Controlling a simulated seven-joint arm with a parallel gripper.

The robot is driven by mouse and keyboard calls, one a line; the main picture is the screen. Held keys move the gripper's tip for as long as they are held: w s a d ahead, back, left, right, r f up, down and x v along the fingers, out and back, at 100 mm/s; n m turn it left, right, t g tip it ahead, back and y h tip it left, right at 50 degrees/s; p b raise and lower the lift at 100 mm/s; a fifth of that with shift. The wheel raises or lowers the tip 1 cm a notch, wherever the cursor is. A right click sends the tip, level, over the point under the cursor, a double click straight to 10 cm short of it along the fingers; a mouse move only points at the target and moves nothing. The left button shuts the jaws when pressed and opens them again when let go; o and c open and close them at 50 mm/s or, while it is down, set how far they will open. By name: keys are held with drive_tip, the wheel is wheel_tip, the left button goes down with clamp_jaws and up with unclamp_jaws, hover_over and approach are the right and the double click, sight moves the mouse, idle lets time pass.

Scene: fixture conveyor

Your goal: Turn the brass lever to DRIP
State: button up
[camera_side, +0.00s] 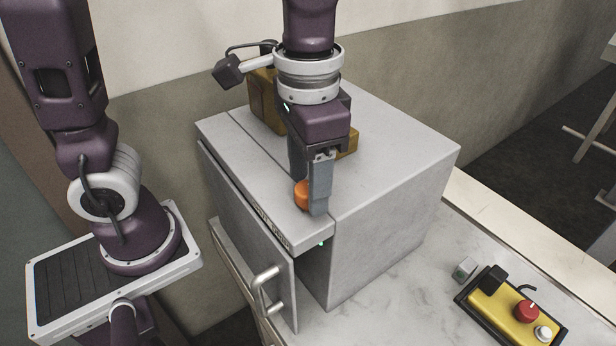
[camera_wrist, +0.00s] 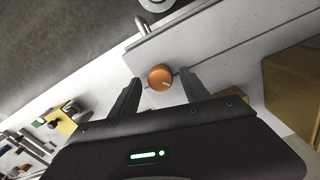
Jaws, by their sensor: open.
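No brass lever can be made out in either view, and no DRIP marking is readable. An orange round knob (camera_side: 302,195) is at the front part of the grey cabinet's top (camera_side: 375,190). In the wrist view the knob (camera_wrist: 160,77) shows a short pale mark on its face. My gripper (camera_side: 314,205) points down at the knob. In the wrist view its two fingers (camera_wrist: 161,80) are open, one to each side of the knob. I cannot tell whether either finger touches it. In the side view a finger hides part of the knob.
Ochre blocks (camera_side: 264,100) stand on the cabinet top behind my gripper. The cabinet's front door (camera_side: 250,235) is ajar, with a metal handle (camera_side: 265,290). A yellow control box (camera_side: 505,312) with a red button and a small grey cube (camera_side: 464,269) lie on the marbled counter at right.

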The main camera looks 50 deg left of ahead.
drive_tip(key=shift+f, duration=0.15)
clamp_jaws()
drive_tip(key=shift+m, duration=0.3)
drive_tip(key=m, duration=0.7)
drive_tip(key=shift+m, duration=0.3)
drive_tip(key=m, duration=0.4)
drive_tip(key=shift+m, duration=1.8)
